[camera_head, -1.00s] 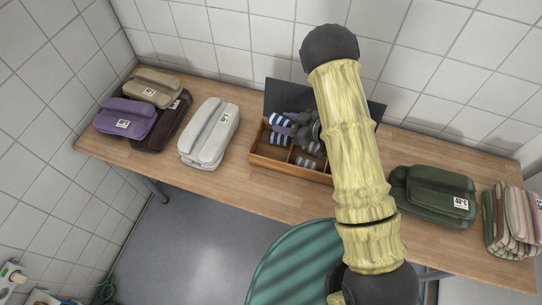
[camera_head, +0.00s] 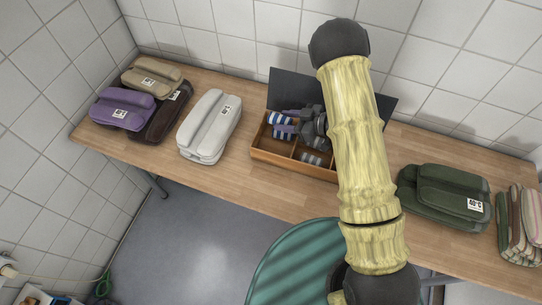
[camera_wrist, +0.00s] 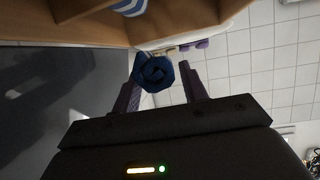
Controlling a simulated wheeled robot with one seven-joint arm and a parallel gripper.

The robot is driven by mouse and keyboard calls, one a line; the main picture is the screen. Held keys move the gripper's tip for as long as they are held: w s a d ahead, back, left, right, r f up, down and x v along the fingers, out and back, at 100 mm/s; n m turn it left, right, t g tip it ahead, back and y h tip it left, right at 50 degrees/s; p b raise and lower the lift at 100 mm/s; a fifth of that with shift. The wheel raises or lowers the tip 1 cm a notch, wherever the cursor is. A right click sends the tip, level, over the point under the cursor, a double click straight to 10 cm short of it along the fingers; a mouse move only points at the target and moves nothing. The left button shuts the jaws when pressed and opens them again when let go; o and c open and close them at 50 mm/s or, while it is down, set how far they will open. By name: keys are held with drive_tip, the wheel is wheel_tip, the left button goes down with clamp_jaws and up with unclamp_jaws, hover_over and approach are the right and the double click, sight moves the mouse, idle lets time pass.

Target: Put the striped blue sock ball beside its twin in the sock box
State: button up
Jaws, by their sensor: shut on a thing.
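My gripper (camera_head: 284,120) is shut on a striped blue and white sock ball (camera_head: 279,118) at the left part of the sock box (camera_head: 290,166). The wrist view shows the held ball (camera_wrist: 153,73) end-on, dark blue, between the two fingers. A second blue and white striped ball (camera_head: 283,134) sits in the left compartment, just below the held one in the head view; a striped ball also shows at the top of the wrist view (camera_wrist: 130,8). A finger partly hides it. I cannot tell whether the two balls touch.
A grey striped sock ball (camera_head: 311,158) lies in another compartment. The dark lid (camera_head: 288,90) stands open behind the box. A light grey folded stack (camera_head: 210,126) is to the left, a green one (camera_head: 443,195) to the right. My arm hides the box's right part. Bare table lies in front.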

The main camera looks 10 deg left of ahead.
drive_tip(key=shift+f+b, duration=0.85)
drive_tip(key=shift+f, duration=0.65)
drive_tip(key=shift+r, duration=0.1)
drive_tip(key=o, duration=1.1)
drive_tip(key=shift+o, duration=0.2)
drive_tip(key=shift+d, duration=0.1)
drive_tip(key=v, duration=1.7)
drive_tip(key=shift+r+b, duration=0.2)
drive_tip(key=shift+b, duration=0.2)
